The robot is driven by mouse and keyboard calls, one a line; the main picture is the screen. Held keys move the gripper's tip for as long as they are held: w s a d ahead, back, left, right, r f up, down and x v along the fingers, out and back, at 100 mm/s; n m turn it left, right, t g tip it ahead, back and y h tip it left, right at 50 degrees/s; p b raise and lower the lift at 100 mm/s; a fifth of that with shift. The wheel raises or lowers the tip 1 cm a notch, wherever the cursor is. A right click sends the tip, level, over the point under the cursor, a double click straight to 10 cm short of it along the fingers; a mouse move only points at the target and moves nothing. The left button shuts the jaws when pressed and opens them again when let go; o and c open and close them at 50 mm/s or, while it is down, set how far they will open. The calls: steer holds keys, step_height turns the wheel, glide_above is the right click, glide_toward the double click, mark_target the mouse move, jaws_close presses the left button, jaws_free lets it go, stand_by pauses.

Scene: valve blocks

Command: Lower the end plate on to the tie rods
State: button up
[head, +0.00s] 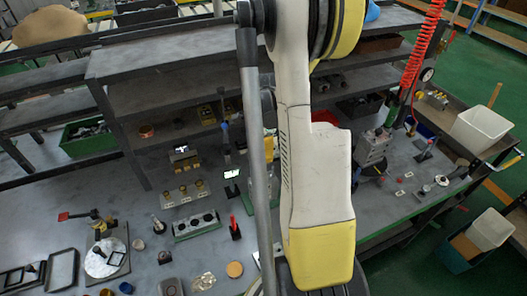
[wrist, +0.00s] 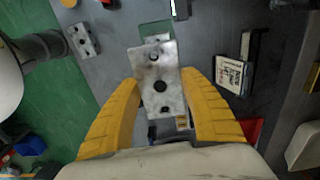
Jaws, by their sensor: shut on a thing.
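My gripper (wrist: 160,82) shows in the wrist view with its two yellow fingers closed on the sides of a scuffed grey metal plate (wrist: 152,64), which looks like the end plate. The plate has a large dark hole near its middle and smaller holes toward its ends. Its face is toward the camera. I cannot make out the tie rods; the plate hides what lies directly behind it. In the head view, my arm covers the middle, and the gripper and plate are not visible. A grey block stack (head: 372,148) stands on the bench to the right of my arm.
On the bench, a ported block (head: 197,225), a block with brass fittings (head: 187,193) and a round plate with a red-handled valve (head: 104,258) stand left of my arm. A shelf unit (head: 180,62) rises behind. White bins (head: 482,129) are at right.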

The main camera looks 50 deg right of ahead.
steer(key=shift+f, duration=0.1)
steer(key=b, duration=0.6)
glide_above(263, 180)
step_height(263, 180, down, 6)
steer(key=shift+w+d+r, duration=0.1)
steer(key=shift+r, duration=0.05)
steer(key=shift+b, duration=0.3)
stand_by(1.5)
stand_by(0.4)
steer(key=shift+f+b, duration=0.45)
steer(key=shift+f+b, duration=2.9)
steer(key=shift+f, duration=0.4)
steer(key=o, duration=1.4)
steer(key=shift+o, duration=0.2)
